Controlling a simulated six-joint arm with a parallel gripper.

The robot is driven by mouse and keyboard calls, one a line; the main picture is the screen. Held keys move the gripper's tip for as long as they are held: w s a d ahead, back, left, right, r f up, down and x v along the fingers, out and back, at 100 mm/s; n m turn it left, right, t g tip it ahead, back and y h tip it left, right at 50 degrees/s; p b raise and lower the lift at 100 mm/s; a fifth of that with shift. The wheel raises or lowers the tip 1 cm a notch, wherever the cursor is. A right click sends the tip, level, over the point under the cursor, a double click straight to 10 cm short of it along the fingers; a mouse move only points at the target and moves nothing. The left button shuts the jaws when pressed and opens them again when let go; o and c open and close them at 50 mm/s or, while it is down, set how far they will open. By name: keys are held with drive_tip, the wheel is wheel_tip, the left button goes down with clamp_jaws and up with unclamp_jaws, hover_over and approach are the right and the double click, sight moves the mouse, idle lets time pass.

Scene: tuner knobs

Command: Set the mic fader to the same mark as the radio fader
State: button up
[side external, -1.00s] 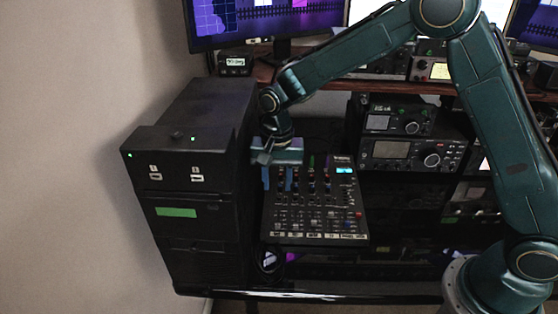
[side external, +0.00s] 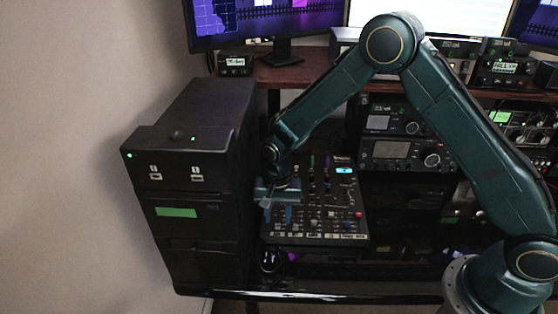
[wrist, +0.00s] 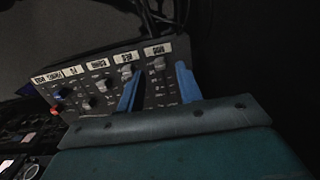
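The dark mixer (side external: 315,228) stands on the desk, with several columns of controls and white labels along its front edge. It also shows in the wrist view (wrist: 112,82), its labels too small to read surely. My gripper (side external: 278,213) is low over the leftmost column in the side view. Its blue fingers are apart, one each side of the end column in the wrist view (wrist: 159,74). I cannot tell whether they touch a fader cap. A grey cap (wrist: 126,71) lies just left of the fingers. I cannot tell which faders are mic and radio, or their marks.
A black computer tower (side external: 205,215) stands close on the left of the mixer. Radio units (side external: 405,150) are stacked to the right. A shelf with monitors (side external: 260,22) is behind. A dark mouse-like object (side external: 269,262) lies in front of the mixer.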

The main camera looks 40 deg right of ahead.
sight(278, 226)
drive_tip(key=shift+f, duration=1.3)
clamp_jaws()
